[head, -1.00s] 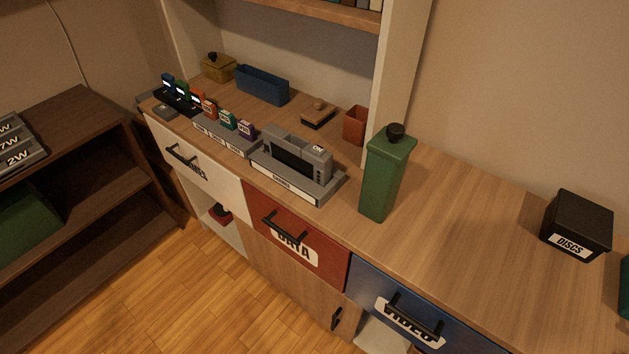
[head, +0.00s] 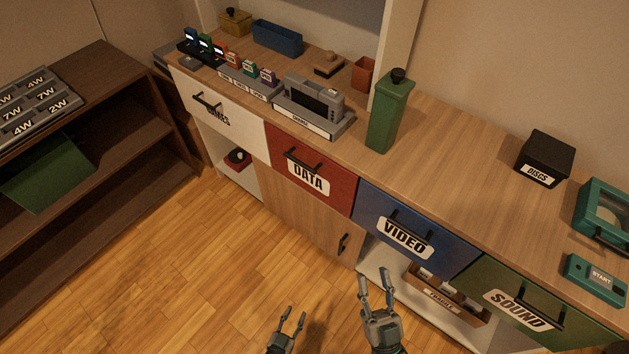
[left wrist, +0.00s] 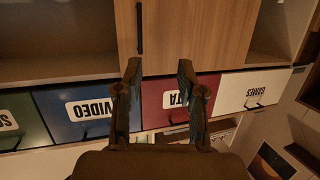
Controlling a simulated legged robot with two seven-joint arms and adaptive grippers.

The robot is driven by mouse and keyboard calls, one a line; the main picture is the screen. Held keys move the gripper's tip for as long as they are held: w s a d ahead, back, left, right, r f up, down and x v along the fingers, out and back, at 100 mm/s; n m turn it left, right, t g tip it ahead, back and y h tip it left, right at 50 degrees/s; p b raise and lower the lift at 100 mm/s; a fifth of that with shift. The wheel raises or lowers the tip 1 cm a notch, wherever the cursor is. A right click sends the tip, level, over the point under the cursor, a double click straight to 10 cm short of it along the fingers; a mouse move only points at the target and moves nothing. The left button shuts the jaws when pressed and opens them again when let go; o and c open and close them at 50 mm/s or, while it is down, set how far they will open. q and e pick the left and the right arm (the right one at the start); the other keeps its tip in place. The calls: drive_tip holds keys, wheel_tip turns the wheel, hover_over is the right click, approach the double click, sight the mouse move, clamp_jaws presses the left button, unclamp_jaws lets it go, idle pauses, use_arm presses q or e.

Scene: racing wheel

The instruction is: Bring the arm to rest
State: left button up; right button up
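My left gripper (head: 292,322) is low in the head view, over the wooden floor and in front of the cabinet. Its two fingers are apart with nothing between them. The left wrist view also shows this gripper (left wrist: 157,80) with its fingers spread and empty, facing the cabinet front, which appears upside down there. My right gripper (head: 376,284) is to the right of it in the head view, in front of the cabinet's open lower shelf. Its fingers are raised and apart, and I see nothing held. Neither gripper visibly touches anything.
The cabinet front has a white drawer (head: 218,112), a red DATA drawer (head: 318,152), a blue VIDEO drawer (head: 381,214) and a green SOUND drawer (head: 480,279), all with handles. A dark shelf unit (head: 150,125) stands left. The wooden floor (head: 190,280) between them is clear.

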wheel_tip(320, 180, down, 20)
drive_tip(key=s+d+g+h+p, duration=0.2)
drive_tip(key=g+h+p, duration=0.1)
drive_tip(key=g+p, duration=1)
use_arm(q)
drive_tip(key=s+a+r+g+y+p, duration=0.1)
drive_tip(key=s+a+g, duration=0.3)
drive_tip(key=s, duration=0.4)
drive_tip(key=s+a+r+n+g+y+p, duration=0.1)
drive_tip(key=s+a+r+g+y+p, duration=0.1)
drive_tip(key=s, duration=0.7)
drive_tip(key=s+a+r+n+g+y+p, duration=0.1)
drive_tip(key=s+a+r+g+p, duration=0.3)
drive_tip(key=s+a, duration=0.4)
drive_tip(key=shift+s+a+g+y+p, duration=0.35)
drive_tip(key=shift+s+g+y+p, duration=0.3)
drive_tip(key=shift+g, duration=0.55)
use_arm(e)
drive_tip(key=s+d+f+g+h, duration=0.1)
drive_tip(key=s+d+f+g, duration=0.1)
drive_tip(key=s, duration=0.6)
drive_tip(key=s+d+f+g+h, duration=0.1)
drive_tip(key=s+d+f+g, duration=0.2)
drive_tip(key=s+f, duration=0.3)
drive_tip(key=s+d+f+g, duration=0.2)
drive_tip(key=s+f+g, duration=0.2)
drive_tip(key=s, duration=0.5)
drive_tip(key=shift+s+d+f+g+h, duration=0.15)
drive_tip(key=shift+s+f+g+h, duration=0.2)
drive_tip(key=shift+f, duration=0.25)
